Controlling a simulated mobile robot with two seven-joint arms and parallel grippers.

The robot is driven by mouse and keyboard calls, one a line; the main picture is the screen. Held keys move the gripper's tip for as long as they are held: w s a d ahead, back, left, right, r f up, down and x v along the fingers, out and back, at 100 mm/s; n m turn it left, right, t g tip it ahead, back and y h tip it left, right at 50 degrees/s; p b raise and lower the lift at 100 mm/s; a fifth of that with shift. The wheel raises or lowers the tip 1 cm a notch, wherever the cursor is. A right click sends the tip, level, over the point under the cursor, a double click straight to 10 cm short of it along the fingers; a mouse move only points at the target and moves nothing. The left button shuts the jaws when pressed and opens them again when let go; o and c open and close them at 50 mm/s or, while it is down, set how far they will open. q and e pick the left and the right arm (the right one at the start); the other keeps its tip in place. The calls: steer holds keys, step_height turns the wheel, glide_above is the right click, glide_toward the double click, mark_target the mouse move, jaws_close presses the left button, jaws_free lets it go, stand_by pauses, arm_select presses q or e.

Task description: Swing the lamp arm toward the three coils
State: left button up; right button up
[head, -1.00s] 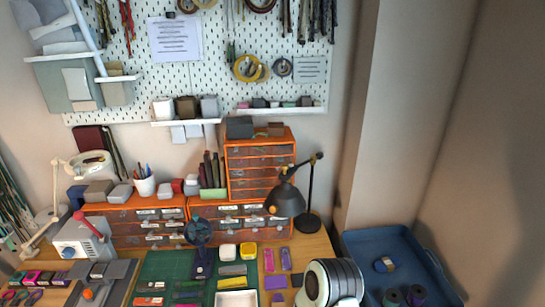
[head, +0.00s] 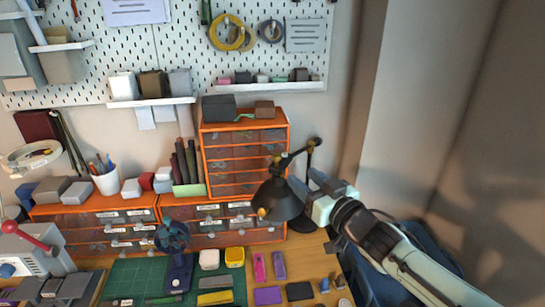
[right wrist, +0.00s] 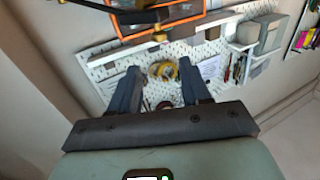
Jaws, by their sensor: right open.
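The black desk lamp stands at the right end of the bench in the head view. Its shade (head: 279,200) hangs to the left of its post, facing the bench, and its jointed arm (head: 297,156) runs up to the post. My right gripper (head: 313,190) is just right of the lamp, close to the post, open with nothing between its fingers. The right wrist view shows both fingers (right wrist: 160,78) apart. A dark bar with brass joints at the top of that view looks like part of the lamp. My left gripper is out of view.
Orange drawer units (head: 245,160) stand behind and left of the lamp. A small fan (head: 174,240) stands on the green mat (head: 130,278). A blue tray (head: 357,278) at the right is mostly hidden behind my right arm. A wall corner bounds the right.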

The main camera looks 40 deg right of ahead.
mark_target(279, 157)
steer(key=w, duration=0.4)
steer(key=w+d, duration=0.1)
steer(key=w, duration=0.7)
steer(key=shift+w+d+p, duration=0.2)
steer(key=shift+w+p, duration=0.1)
steer(key=shift+w, duration=0.1)
jaws_close()
